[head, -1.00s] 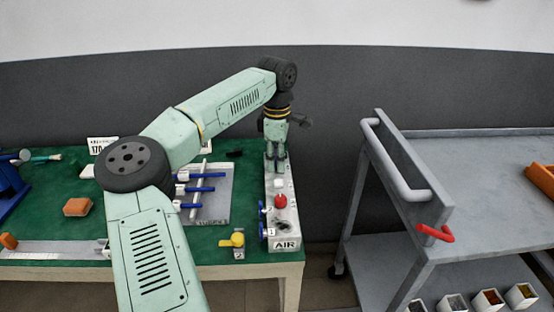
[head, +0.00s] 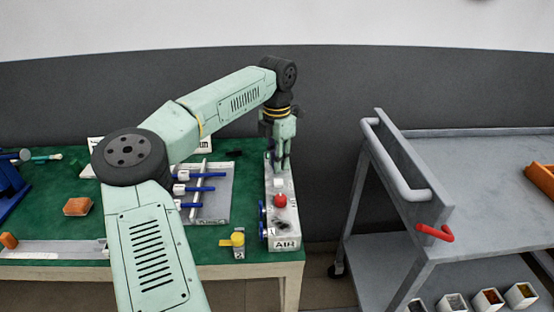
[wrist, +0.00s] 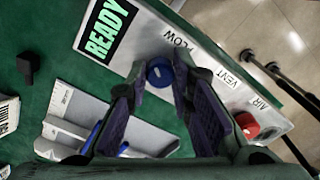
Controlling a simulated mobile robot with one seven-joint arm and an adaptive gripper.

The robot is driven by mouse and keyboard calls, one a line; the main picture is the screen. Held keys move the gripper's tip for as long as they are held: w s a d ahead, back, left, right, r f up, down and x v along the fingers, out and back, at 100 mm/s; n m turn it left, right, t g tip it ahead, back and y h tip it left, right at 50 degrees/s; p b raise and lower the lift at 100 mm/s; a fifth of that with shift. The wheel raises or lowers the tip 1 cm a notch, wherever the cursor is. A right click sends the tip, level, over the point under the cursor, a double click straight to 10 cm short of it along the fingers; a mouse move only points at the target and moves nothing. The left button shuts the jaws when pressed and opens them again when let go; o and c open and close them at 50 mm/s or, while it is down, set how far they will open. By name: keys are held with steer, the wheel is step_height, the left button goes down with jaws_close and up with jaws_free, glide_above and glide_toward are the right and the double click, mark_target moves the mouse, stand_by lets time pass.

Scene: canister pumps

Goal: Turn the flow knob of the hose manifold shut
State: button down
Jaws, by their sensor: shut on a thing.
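The flow knob (wrist: 160,73) is a small blue round knob beside the word FLOW on a pale grey panel, the hose manifold (wrist: 205,62). My gripper (wrist: 157,85) has its two fingers closed in on either side of the knob in the wrist view. In the head view my gripper (head: 280,166) points down onto the far part of the manifold (head: 284,242), and the knob is hidden there. A red button (head: 281,200) sits nearer the front of the manifold and also shows in the wrist view (wrist: 247,125).
A grey board with blue-handled levers (head: 206,189) lies just left of the manifold. A yellow-handled valve (head: 237,240) is near the front edge. The manifold's panel shows a READY display (wrist: 108,31). A grey cart (head: 480,160) stands to the right, across a gap.

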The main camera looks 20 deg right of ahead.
steer(key=n, duration=0.6)
steer(key=shift+n+b, duration=0.3)
stand_by(0.4)
steer(key=c, duration=1.4)
jaws_free()
step_height(320, 180, up, 12)
